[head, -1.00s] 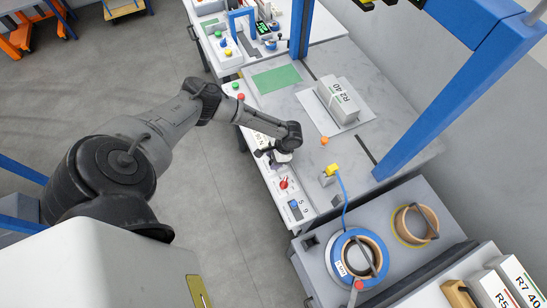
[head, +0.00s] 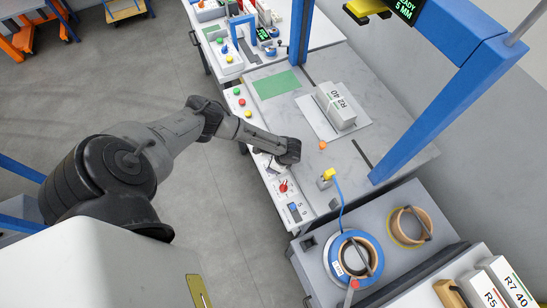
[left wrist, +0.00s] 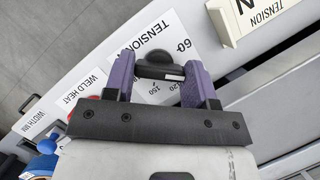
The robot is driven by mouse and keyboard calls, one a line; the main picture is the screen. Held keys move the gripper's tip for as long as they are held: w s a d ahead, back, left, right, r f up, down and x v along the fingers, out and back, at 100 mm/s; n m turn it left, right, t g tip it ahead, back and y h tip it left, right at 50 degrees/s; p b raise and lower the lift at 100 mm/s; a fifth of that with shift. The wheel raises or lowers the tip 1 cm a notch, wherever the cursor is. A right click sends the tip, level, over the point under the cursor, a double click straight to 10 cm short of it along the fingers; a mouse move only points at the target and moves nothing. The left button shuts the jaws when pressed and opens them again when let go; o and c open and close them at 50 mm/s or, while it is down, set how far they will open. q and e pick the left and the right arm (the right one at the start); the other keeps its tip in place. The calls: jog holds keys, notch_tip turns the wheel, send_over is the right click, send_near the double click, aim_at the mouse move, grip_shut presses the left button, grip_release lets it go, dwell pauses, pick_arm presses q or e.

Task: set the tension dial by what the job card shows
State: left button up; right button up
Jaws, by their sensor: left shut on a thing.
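The black tension dial (left wrist: 160,66) sits on a white plate marked TENSION, with 60, 120 and 150 readable around it in the left wrist view. My left gripper (left wrist: 160,78) is shut on the dial, one purple finger on each side. A pale mark shows on the knob, but its exact setting is unclear. Part of the job card (left wrist: 255,14) shows at top right, with TENSION and a cut-off large letter; the rest is out of frame. In the head view my left gripper (head: 277,167) is at the front control panel and hides the dial. My right gripper is not in view.
A blue strap reel (head: 340,275) stands on the grey cart. A blue post (head: 410,125) rises at right.

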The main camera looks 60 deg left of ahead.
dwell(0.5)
pick_arm(q)
jog(key=o, duration=0.9)
jog(key=shift+o, duration=0.2)
jog(key=shift+w+d+r, duration=0.2)
jog(key=shift+r, duration=0.35)
jog(key=v, duration=1.2)
jog(key=shift+r+p, duration=0.4)
jog(key=shift+p, duration=0.05)
